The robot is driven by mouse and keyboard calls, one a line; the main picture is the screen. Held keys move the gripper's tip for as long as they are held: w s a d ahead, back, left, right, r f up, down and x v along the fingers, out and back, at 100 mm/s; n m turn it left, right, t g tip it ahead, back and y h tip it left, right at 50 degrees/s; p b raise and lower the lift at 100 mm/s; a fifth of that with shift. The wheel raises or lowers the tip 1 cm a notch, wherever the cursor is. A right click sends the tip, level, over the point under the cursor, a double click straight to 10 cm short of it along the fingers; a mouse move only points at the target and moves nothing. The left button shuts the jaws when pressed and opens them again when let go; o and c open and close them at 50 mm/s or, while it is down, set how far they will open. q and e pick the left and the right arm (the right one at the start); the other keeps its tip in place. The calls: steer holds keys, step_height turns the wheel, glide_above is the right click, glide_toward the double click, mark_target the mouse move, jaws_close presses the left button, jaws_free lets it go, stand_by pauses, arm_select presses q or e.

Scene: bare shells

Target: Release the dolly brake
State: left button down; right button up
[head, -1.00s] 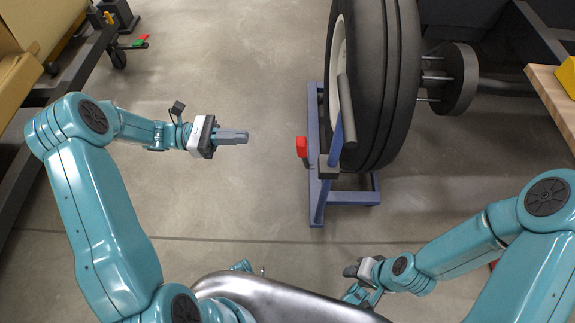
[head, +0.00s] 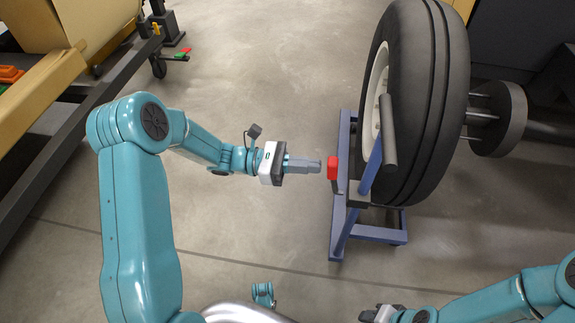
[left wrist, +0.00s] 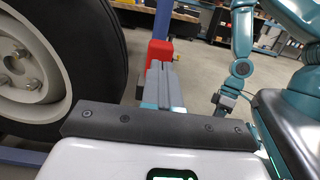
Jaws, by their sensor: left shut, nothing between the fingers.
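The blue dolly (head: 338,228) stands on the floor and carries a large black tyre (head: 432,100) on a pale rim. Its red brake pedal or lever end (head: 332,168) sticks up at the dolly's left side. My left gripper (head: 319,166) is shut and empty, pointing right, with its tips just left of the red piece; contact cannot be told. In the left wrist view, the red piece (left wrist: 159,52) shows just beyond the shut fingers (left wrist: 165,68), which partly cover it. My right gripper (head: 368,315) is at the bottom edge, partly cut off, its fingers unclear.
A dark grey upright handle (head: 388,135) rises from the dolly beside the tyre. A dark axle hub (head: 500,118) lies to the tyre's right. A yellow and dark frame (head: 75,110) stands at the left. The floor between is clear.

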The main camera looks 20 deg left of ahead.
arm_select(q)
steer(key=shift+w+d, duration=0.15)
steer(key=shift+d, duration=0.35)
arm_select(e)
steer(key=shift+f, duration=0.15)
arm_select(q)
steer(key=shift+r, duration=0.1)
steer(key=shift+w+d+r+p, duration=0.15)
steer(key=shift+d+r+p, duration=0.15)
steer(key=shift+d, duration=0.2)
steer(key=shift+w+d+r+p, duration=0.15)
steer(key=shift+d+p, duration=0.25)
steer(key=shift+d, duration=0.1)
arm_select(e)
steer(key=shift+s+a+r, duration=0.1)
steer(key=shift+a+r, duration=0.05)
steer(key=shift+r, duration=0.6)
arm_select(q)
steer(key=shift+a, duration=0.1)
